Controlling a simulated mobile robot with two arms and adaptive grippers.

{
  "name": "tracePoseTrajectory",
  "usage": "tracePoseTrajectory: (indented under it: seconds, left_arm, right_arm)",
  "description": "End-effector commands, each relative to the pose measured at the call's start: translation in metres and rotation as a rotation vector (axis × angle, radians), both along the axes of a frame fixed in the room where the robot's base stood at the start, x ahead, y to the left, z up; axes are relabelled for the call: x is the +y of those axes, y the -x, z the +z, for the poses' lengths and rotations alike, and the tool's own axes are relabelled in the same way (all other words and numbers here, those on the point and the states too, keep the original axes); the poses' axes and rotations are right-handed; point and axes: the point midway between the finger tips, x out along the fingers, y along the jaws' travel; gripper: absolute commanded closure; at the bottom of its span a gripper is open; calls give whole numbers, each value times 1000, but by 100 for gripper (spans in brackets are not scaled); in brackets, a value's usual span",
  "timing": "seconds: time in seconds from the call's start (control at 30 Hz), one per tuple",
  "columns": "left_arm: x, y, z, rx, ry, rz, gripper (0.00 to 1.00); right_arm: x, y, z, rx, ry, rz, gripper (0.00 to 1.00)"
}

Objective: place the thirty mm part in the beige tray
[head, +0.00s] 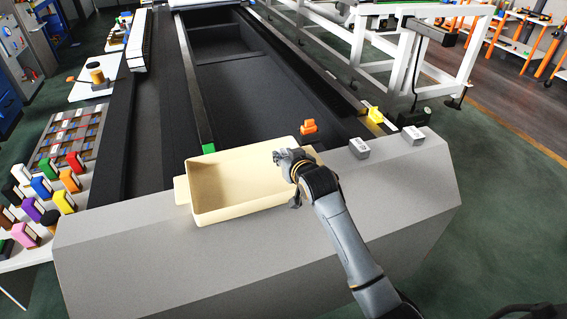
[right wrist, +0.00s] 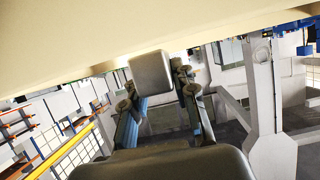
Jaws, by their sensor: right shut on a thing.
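The beige tray (head: 208,213) is open and looks empty, resting on the front grey ledge. Its pale wall (right wrist: 60,45) fills the top of the right wrist view. My right gripper (head: 290,163) is at the tray's right end, by the rim. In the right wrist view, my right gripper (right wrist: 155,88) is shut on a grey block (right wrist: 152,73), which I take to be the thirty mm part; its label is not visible. The block is close to the tray wall; I cannot tell whether they touch. My left gripper is not in view.
Two grey labelled blocks (head: 359,148) (head: 413,136) stand on the ledge right of the tray. An orange piece (head: 308,128) and a yellow piece (head: 375,115) lie behind. Several coloured blocks (head: 42,187) are at left. The ledge front (head: 170,270) is clear.

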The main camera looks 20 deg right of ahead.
Motion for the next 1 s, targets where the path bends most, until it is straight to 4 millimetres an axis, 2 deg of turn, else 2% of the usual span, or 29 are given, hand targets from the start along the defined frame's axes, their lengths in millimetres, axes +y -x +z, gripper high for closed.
tracePoseTrajectory:
  seconds: [0.13, 0.33, 0.73, 0.77, 0.8, 0.87, 1.0]
  left_arm:
    - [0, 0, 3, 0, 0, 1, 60]
    - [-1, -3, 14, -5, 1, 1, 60]
    - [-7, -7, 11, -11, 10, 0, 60]
    - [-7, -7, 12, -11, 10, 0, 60]
    - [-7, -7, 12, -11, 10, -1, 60]
    - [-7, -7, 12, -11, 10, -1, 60]
    - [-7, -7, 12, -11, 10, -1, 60]
  right_arm:
    - [0, -8, -11, 2, 0, 0, 100]
    - [0, -6, -36, 2, 1, 0, 100]
    - [0, -6, -42, -1, 0, 0, 100]
    - [0, -6, -42, -1, 0, 0, 66]
    - [0, -6, -41, 0, 0, 0, 58]
    - [0, -6, -42, 0, 0, 0, 50]
    - [0, -6, -41, 0, 0, 0, 50]
